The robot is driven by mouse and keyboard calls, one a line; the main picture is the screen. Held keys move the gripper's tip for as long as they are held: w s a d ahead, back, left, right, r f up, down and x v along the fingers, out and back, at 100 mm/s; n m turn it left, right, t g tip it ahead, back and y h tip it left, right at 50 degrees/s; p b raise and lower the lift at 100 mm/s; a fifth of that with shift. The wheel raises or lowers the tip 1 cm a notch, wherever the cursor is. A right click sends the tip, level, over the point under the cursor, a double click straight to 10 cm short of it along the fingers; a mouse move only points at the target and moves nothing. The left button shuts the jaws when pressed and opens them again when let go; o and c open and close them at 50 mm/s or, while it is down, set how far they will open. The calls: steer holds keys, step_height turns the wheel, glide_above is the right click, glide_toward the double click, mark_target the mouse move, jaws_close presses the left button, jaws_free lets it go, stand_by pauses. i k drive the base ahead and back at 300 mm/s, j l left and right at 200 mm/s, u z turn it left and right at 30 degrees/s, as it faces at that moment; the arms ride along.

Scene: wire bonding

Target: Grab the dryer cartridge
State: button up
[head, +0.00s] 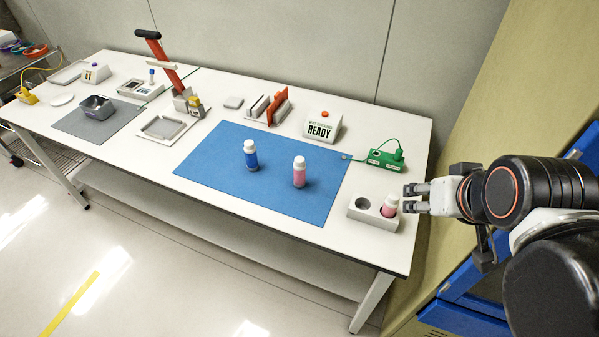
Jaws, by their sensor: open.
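Several bottle-like cartridges are in the head view; I cannot tell by label which is the dryer cartridge. A blue one with a white cap (251,157) and a pink one with a white cap (299,174) stand upright on the blue mat (225,180). Another pink one (390,206) sits in the right hole of a white two-hole holder (366,216); the left hole is empty. My gripper (408,198) is open, its fingers pointing left, close to the right of the cartridge in the holder. I cannot tell whether they touch it.
A green box (385,160) with a cable stands behind the holder. A white READY sign block (322,126) and a rack with red plates (270,108) stand behind the mat. A red-handled press (170,65) stands farther left. The mat's front is clear.

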mark_target(250, 149)
steer(key=k+j, duration=0.1)
steer(key=j, duration=0.3)
steer(key=k+j, duration=0.1)
steer(key=j, duration=0.3)
steer(key=k+j, duration=0.1)
steer(key=j, duration=0.3)
steer(key=k+j, duration=0.1)
steer(key=j, duration=0.3)
steer(key=k+j, duration=0.1)
steer(key=j, duration=0.3)
